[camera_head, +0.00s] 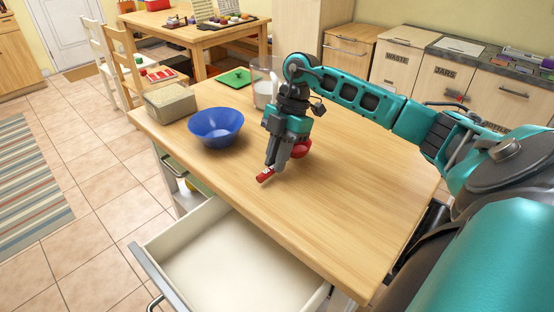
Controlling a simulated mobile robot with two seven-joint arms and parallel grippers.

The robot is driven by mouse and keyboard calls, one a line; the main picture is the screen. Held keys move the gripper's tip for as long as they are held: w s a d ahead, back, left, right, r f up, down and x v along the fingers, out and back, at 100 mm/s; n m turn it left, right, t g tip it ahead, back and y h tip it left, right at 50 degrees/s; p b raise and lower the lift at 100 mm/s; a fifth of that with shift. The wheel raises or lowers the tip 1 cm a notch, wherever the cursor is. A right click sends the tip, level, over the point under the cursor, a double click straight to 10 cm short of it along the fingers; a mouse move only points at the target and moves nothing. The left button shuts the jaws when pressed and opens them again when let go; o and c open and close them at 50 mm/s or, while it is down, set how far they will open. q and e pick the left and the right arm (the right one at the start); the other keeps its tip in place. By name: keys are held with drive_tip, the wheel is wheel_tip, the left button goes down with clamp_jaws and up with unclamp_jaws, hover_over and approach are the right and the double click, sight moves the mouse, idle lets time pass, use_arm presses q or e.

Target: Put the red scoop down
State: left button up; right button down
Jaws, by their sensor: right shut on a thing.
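The red scoop (302,149) is in my right gripper (272,164), over the middle of the wooden table. Its red bowl shows to the right of the fingers, and a red end with a pale mark sticks out at the fingertips. The gripper is shut on the scoop and points down. It hides the middle of the scoop. I cannot tell whether the scoop touches the tabletop. My left gripper is not in view.
A blue bowl (215,127) stands left of the gripper, with a box of grain-like stuff (171,103) behind it. A clear container (264,87) and a green board (235,77) are at the back. The front tabletop (340,215) is clear. An empty drawer (225,262) is open below.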

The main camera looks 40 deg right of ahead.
drive_tip(key=shift+f, duration=0.65)
drive_tip(key=c, duration=1.1)
unclamp_jaws()
drive_tip(key=p+v, duration=0.1)
drive_tip(key=v, duration=1.1)
